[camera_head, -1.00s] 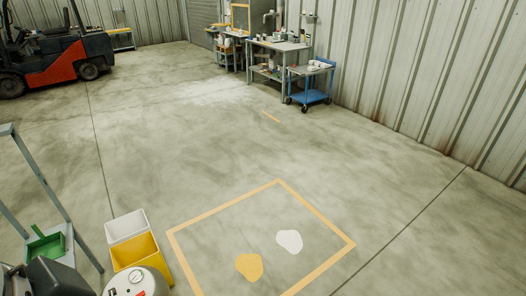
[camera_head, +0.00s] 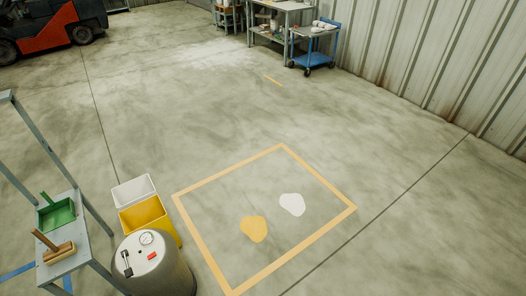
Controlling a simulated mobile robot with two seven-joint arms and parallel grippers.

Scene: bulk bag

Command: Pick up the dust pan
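The green dust pan (camera_head: 55,215) sits on the grey shelf of a metal stand at the left edge. It looks like an open tray with a short upright handle at its back. A wooden hand brush (camera_head: 57,253) lies on the same shelf in front of the dust pan, its handle tilted up. Neither of my grippers shows in the head view, so their distance from the dust pan cannot be told.
The stand's grey frame (camera_head: 95,213) rises around the shelf. A grey tank (camera_head: 160,273) with a gauge and white and yellow bins (camera_head: 147,219) stand to its right. Orange tape (camera_head: 228,170) frames yellow and white patches on the floor. Open floor lies beyond.

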